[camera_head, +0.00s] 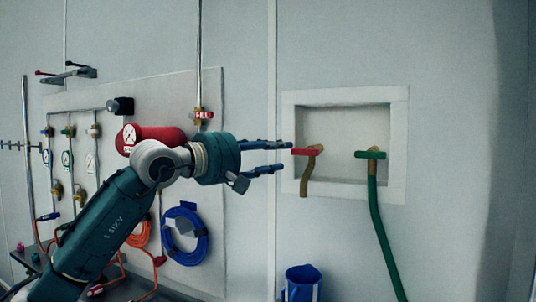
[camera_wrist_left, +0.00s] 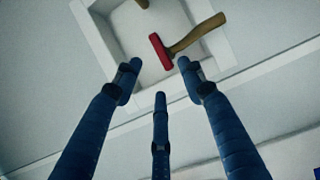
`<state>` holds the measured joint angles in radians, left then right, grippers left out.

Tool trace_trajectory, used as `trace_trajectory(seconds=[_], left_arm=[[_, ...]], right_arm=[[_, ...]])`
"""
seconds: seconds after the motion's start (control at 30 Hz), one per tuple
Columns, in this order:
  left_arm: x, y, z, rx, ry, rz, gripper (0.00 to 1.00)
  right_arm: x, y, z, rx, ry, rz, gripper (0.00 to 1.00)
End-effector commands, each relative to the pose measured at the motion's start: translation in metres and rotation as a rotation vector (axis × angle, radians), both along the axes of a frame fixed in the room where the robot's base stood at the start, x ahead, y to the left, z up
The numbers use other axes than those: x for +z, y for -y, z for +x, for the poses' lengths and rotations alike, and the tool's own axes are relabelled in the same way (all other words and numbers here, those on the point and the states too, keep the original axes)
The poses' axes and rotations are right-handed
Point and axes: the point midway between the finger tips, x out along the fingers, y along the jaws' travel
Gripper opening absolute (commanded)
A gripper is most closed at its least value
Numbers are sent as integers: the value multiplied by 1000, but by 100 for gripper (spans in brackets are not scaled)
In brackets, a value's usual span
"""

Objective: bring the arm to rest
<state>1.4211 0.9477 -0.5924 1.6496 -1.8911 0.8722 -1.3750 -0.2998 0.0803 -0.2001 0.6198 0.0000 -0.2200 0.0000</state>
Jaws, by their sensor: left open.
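My left arm (camera_head: 110,225) reaches up from the lower left in the head view. Its left gripper (camera_head: 287,157) points right, with its blue fingers spread and nothing between them. The fingertips end just short of the red-handled tap (camera_head: 305,152) in the wall recess, as seen in the picture. In the left wrist view the open fingers (camera_wrist_left: 160,90) stand apart below the red handle (camera_wrist_left: 160,52) and its brown spout. No contact shows there. My right gripper is not in view.
The white-framed recess (camera_head: 399,110) also holds a green-handled tap (camera_head: 370,154) with a green hose (camera_head: 379,225) hanging down. A blue bucket (camera_head: 302,283) stands below. Behind my arm, a panel carries a red cylinder (camera_head: 158,138), gauges, valves and a coiled blue hose (camera_head: 186,235).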

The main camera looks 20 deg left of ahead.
Motion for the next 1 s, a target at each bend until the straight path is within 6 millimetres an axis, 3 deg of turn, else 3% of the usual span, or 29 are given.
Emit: trace_trajectory(seconds=[0.2,0.73,0.87,1.0], left_arm=[[-1,-7,-14,0,0,1,41],[-3,-1,-15,-15,-4,-12,41],[-19,38,-16,-120,-26,-118,41],[-47,116,-35,-368,-110,-449,41]], right_arm=[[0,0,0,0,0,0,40],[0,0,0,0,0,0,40],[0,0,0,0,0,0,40],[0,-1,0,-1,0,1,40]])
